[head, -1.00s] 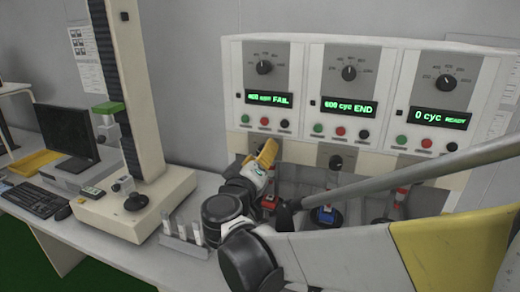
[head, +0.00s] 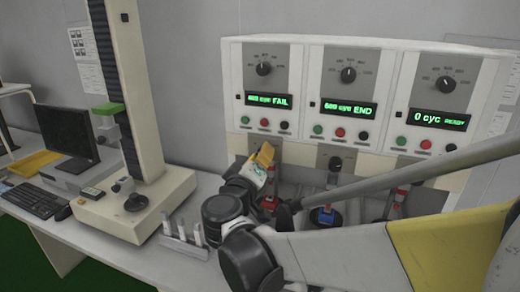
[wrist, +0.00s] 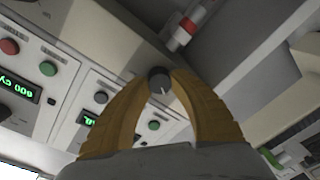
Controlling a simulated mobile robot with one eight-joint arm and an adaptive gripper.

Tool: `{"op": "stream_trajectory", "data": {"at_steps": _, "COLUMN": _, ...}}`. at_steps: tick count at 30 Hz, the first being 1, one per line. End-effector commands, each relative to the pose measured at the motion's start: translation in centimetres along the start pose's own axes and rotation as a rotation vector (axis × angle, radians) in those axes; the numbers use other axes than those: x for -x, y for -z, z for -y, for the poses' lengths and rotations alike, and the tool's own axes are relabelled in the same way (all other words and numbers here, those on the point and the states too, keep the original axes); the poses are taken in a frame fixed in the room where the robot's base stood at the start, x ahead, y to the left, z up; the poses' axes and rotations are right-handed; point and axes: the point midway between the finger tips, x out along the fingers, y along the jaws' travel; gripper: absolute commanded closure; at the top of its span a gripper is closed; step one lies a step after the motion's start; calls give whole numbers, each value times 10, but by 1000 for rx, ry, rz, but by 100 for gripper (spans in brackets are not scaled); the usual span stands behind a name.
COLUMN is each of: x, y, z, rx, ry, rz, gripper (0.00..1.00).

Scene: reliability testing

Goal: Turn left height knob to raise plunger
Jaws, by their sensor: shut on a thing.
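The left height knob (wrist: 159,82) is a small dark round knob with a pale pointer mark, at the middle of the wrist view. My gripper (wrist: 160,76) has its two ochre fingers closed on it from both sides. In the head view my gripper (head: 264,154) is at the lower front of the left station, below its display (head: 268,100), and it hides the knob there. A red and white part, apparently the left plunger (wrist: 184,32), shows beyond the fingertips in the wrist view. My wrist partly covers this area in the head view.
The middle station (head: 348,108) reads 600 cyc END and the right one (head: 443,119) reads 0 cyc READY. A small rack of white pieces (head: 186,243) stands left of my arm. A tall column tester (head: 140,100), a monitor (head: 68,136) and a keyboard (head: 36,199) are further left.

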Motion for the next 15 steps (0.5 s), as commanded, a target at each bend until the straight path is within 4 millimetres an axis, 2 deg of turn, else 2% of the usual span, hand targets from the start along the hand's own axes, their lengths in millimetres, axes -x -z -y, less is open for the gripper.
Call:
{"op": "stream_trajectory", "data": {"at_steps": 1, "x": 0, "y": 1, "z": 0, "rx": 1, "ry": -1, "rz": -1, "gripper": 68}}
{"op": "stream_trajectory", "data": {"at_steps": 3, "x": 0, "y": 1, "z": 0, "rx": 1, "ry": -1, "rz": -1, "gripper": 49}}
{"op": "stream_trajectory", "data": {"at_steps": 11, "x": 0, "y": 0, "z": 0, "rx": 0, "ry": -1, "rz": -1, "gripper": 49}}
{"op": "stream_trajectory", "data": {"at_steps": 15, "x": 8, "y": 1, "z": 0, "rx": 0, "ry": 0, "rz": -2, "gripper": 49}}
